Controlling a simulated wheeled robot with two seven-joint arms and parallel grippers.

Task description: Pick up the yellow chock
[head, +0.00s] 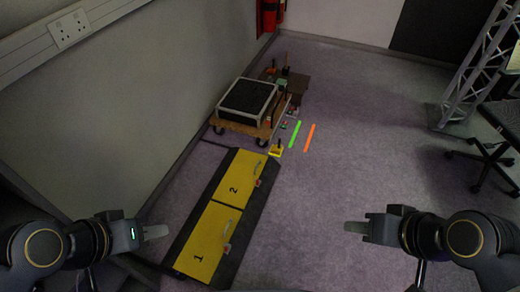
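The yellow chock (275,151) is a small yellow block with a dark upright part on it. It sits on the floor just beyond the far end of the yellow-and-black cable ramp, in the middle of the head view. My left gripper (156,231) is at the lower left, beside the ramp's near end and far from the chock. My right gripper (356,227) is over the carpet at the lower right, also far from the chock. Both point inward and nothing shows in either. The finger gaps cannot be made out.
The cable ramp has yellow lids marked 1 (205,250) and 2 (240,180), with handles. A wheeled wooden dolly (238,122) carries a black case (247,96). Green (295,133) and orange (309,137) strips lie on the floor. A truss (470,80) and chair (496,150) stand right; middle carpet is clear.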

